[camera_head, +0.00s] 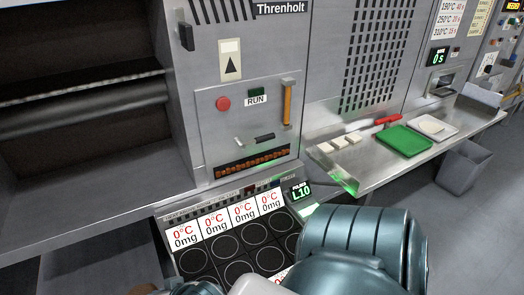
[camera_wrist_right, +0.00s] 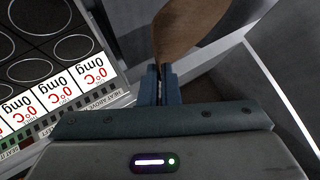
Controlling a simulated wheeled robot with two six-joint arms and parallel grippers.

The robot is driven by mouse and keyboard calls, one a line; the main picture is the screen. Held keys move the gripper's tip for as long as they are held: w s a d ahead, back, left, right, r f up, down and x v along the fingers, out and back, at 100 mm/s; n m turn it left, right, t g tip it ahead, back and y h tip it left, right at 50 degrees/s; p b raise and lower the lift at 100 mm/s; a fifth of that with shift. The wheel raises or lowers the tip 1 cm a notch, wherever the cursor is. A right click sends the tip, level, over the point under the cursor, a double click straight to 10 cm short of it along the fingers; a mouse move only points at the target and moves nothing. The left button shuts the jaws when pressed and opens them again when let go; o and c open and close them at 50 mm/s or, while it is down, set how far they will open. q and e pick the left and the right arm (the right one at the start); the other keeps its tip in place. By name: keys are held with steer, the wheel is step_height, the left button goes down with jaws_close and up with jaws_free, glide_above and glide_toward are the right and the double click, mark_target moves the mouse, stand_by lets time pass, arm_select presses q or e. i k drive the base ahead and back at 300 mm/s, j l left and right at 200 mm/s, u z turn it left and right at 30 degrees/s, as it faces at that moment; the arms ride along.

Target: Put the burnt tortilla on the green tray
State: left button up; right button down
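A thin brown piece, which looks like the burnt tortilla (camera_wrist_right: 188,30), stands on edge between the fingers of my right gripper (camera_wrist_right: 160,82) in the right wrist view. The fingers are closed on it. A small brown edge also shows at the bottom left of the head view (camera_head: 143,289). The green tray (camera_head: 403,140) lies empty on the metal shelf at the right, well away from my right gripper. My left gripper is not in view.
A white tray (camera_head: 450,132) with a pale round piece (camera_head: 432,126) lies right of the green tray. Several pale blocks (camera_head: 339,142) and a red-handled tool (camera_head: 382,121) lie to its left. The hotplate panel (camera_head: 226,252) is below the machine. A grey bin (camera_head: 463,168) stands on the floor.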

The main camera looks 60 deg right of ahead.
mark_target(408, 143)
steer(key=k+l+z, duration=0.2)
steer(key=l+z, duration=0.2)
steer(key=k+l+z, duration=0.1)
steer(key=l+z, duration=0.65)
steer(key=l, duration=0.15)
steer(key=k, duration=0.05)
